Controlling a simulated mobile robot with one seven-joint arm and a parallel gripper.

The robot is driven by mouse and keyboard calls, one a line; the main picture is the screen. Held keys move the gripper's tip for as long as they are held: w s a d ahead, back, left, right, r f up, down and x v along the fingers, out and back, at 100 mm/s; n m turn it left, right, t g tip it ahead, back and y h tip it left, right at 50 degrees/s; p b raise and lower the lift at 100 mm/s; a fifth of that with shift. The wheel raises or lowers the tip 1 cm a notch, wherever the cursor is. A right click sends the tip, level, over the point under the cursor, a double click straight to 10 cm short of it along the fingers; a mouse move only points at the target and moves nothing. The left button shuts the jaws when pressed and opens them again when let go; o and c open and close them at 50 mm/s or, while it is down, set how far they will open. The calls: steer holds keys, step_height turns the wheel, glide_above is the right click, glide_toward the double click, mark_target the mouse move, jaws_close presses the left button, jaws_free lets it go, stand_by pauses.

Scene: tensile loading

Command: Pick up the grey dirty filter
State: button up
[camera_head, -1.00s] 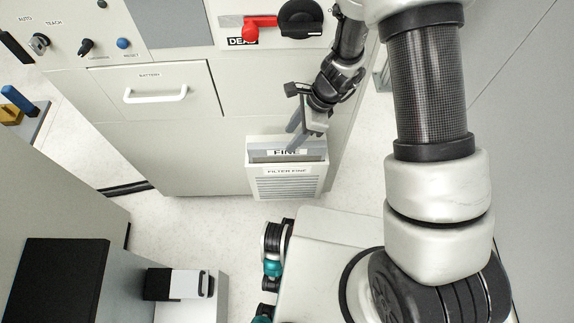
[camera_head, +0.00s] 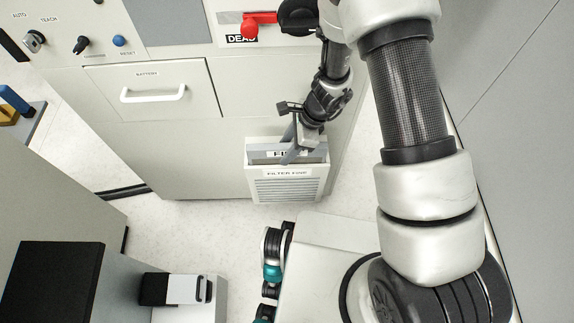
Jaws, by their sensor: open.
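The grey dirty filter (camera_head: 270,154) sits in the white holder (camera_head: 286,188) labelled "FILTER FINE" on the front of the cabinet. Only the filter's upper part shows, with a "FINE" label partly covered by my gripper. My gripper (camera_head: 288,156) is open and points down at the filter's top edge, its fingers overlapping the label in the picture. I cannot tell whether the fingers touch the filter or straddle it.
A black-and-white block (camera_head: 178,288) stands on a low stand at lower left. Light floor (camera_head: 190,225) lies open below the cabinet.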

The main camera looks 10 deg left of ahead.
steer(key=shift+f, duration=0.25)
steer(key=shift+c, duration=0.5)
jaws_close()
